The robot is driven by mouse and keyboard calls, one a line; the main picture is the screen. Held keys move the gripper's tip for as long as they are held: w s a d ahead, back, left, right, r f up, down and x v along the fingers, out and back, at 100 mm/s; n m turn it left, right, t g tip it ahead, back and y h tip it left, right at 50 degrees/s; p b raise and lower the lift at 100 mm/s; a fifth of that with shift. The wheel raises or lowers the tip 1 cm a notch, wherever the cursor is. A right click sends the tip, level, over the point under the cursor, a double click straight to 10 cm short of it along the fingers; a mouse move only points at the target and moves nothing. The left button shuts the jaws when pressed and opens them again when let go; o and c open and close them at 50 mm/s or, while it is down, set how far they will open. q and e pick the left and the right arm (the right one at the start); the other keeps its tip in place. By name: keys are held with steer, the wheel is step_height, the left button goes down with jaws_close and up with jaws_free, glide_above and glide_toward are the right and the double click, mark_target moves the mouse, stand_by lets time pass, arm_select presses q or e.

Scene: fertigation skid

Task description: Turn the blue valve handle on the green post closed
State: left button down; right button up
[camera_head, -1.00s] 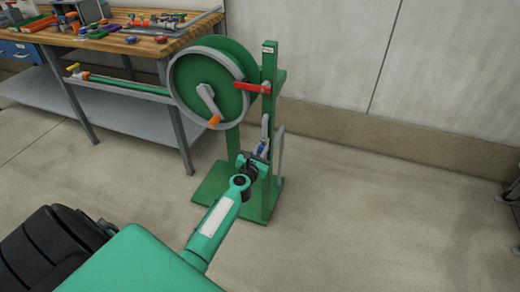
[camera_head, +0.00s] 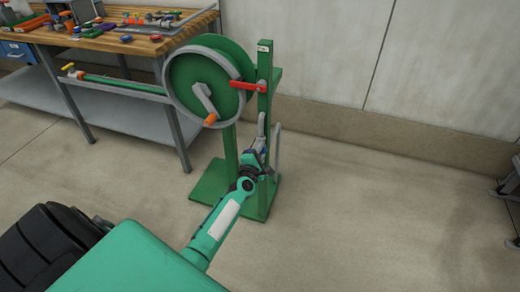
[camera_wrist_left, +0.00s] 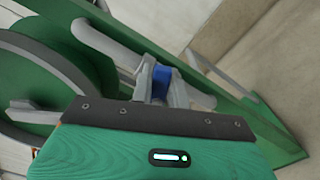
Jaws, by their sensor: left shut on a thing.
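The green post (camera_head: 264,100) stands upright on a green base plate, with a hose reel beside it. The blue valve handle (camera_wrist_left: 162,77) shows in the left wrist view between the two grey fingers of my left gripper (camera_wrist_left: 162,85). In the head view my left gripper (camera_head: 253,158) is at the lower part of the post, and the handle is mostly hidden there by the gripper. The gripper is shut on the blue handle. A grey pipe (camera_wrist_left: 105,42) runs from the valve in the wrist view. My right gripper is not in view.
The green reel (camera_head: 208,75) with its orange-tipped crank and a red lever (camera_head: 248,86) sit above my left gripper. A workbench (camera_head: 120,42) with tools stands at the back left. The floor right of the post is clear, up to a dark stand at the right edge.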

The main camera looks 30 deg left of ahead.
arm_select(q)
steer(key=m, duration=0.4)
steer(key=shift+d+f+p, duration=0.1)
steer(key=shift+f+p, duration=0.3)
steer(key=shift+m, duration=0.3)
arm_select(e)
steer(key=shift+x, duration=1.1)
arm_select(q)
steer(key=shift+f, duration=0.1)
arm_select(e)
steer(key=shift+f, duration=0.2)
arm_select(q)
steer(key=c, duration=1.4)
jaws_free()
steer(key=shift+o, duration=0.2)
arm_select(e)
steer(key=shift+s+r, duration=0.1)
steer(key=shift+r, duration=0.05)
arm_select(q)
steer(key=shift+s, duration=0.1)
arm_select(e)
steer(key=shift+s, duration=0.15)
